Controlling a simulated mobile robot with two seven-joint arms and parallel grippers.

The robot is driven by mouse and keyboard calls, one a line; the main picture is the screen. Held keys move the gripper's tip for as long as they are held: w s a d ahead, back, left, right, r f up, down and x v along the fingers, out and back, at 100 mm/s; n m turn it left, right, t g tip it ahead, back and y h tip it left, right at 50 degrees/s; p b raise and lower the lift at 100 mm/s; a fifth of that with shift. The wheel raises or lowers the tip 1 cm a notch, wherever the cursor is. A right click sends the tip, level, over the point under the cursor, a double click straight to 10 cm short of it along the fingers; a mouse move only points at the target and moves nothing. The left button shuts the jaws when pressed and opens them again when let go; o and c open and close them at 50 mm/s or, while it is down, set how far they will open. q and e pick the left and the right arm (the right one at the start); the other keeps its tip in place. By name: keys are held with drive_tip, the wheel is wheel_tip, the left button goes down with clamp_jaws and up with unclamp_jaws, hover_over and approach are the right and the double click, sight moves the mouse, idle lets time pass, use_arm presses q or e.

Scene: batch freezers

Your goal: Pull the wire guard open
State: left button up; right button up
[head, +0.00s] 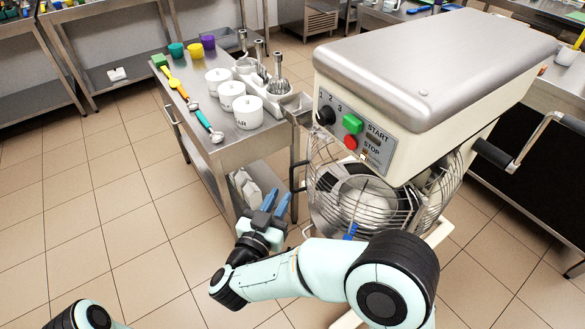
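The wire guard (325,197) is a cage of curved metal wires around the front of the mixer's bowl (368,193), below the mixer head (430,70). It appears closed across the front. A small blue piece (350,231) shows at its lower edge, partly hidden by my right arm; I cannot tell what it belongs to. My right gripper (276,202) is to the left of the guard, apart from it in the picture. Its two blue fingers point up and away with a gap between them, and they hold nothing. My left gripper is out of view; only part of that arm shows at the lower left.
A steel table (215,150) stands close to the mixer's left, with white canisters (248,112), measuring spoons (205,122), coloured cups (194,50) and a rack of mixing tools (278,85). A black-gripped handle (495,155) juts out at the right. The tiled floor (100,200) at left is clear.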

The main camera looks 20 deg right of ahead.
sight(291, 176)
drive_tip(key=x, duration=1)
drive_tip(key=shift+w+d, duration=0.15)
drive_tip(key=shift+w, duration=0.1)
clamp_jaws()
